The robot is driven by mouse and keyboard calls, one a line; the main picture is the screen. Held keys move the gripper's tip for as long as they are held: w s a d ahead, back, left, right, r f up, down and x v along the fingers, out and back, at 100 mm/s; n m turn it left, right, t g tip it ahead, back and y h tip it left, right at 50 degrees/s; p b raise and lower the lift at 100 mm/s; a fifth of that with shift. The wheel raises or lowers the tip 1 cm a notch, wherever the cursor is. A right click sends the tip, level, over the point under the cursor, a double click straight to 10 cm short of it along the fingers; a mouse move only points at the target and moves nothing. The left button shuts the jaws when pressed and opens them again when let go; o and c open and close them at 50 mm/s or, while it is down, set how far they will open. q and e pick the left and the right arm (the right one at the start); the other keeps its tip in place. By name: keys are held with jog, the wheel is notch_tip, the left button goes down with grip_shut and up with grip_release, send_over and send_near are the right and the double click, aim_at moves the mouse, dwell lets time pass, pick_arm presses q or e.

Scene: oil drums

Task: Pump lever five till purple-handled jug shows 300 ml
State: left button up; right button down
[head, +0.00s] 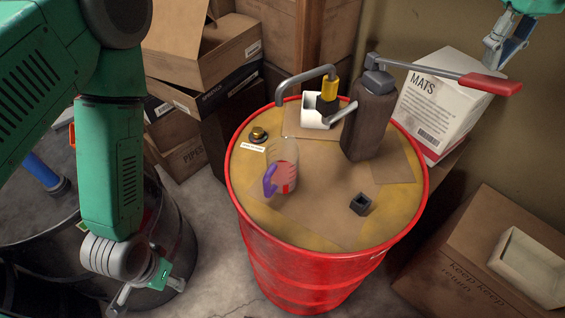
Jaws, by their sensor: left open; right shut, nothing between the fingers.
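The clear jug (288,165) with a purple handle (269,182) stands upright on the drum top; its lower part looks reddish, and I cannot read a level. The pump's grey curved spout (302,82) ends above the jug in the picture; I cannot tell whether they line up. The pump lever (430,70) runs right from a dark brown block (370,122) to a red grip (490,84). My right gripper (492,62) is shut and empty just above the red grip; contact is unclear. My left gripper (148,294) is open and empty, low at the left, away from the jug.
The red drum (310,272) has a yellow top with cardboard pieces, a brass cap (259,134), a white container (317,112) and a small dark square cup (361,204). A dark drum (175,235) stands left. Boxes crowd the back; a MATS box (435,105) is behind the lever.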

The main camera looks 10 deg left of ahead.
aim_at(483, 77)
notch_tip(483, 77, down, 6)
jog(key=shift+f, duration=0.1)
notch_tip(483, 77, up, 7)
jog(key=shift+p, duration=0.35)
jog(key=shift+r, duration=0.3)
dwell(1.1)
jog(key=shift+r, duration=2.5)
